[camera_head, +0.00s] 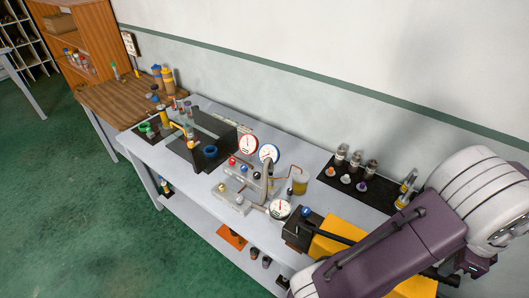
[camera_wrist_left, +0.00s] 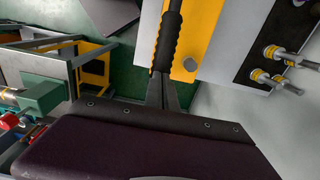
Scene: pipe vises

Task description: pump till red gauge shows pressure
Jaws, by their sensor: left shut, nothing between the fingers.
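The red-rimmed gauge (camera_head: 248,144) stands upright on the bench in the head view; its needle is too small to read. A blue-rimmed gauge (camera_head: 269,153) stands just right of it. A yellow pump body (camera_head: 334,245) with a black block (camera_head: 302,231) lies at the front right, partly hidden by my purple arm. In the left wrist view, my left gripper (camera_wrist_left: 162,82) is shut and empty. A black ribbed handle (camera_wrist_left: 166,42) lies in line with its fingertips; I cannot tell whether they touch. My right gripper is not in view.
A third, dark-rimmed gauge (camera_head: 280,208) sits near the bench's front edge. A yellow cup (camera_head: 299,184) and a black tray (camera_head: 350,183) with several fittings lie behind it. A black vise board (camera_head: 222,134) and a wooden table (camera_head: 107,98) are at left.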

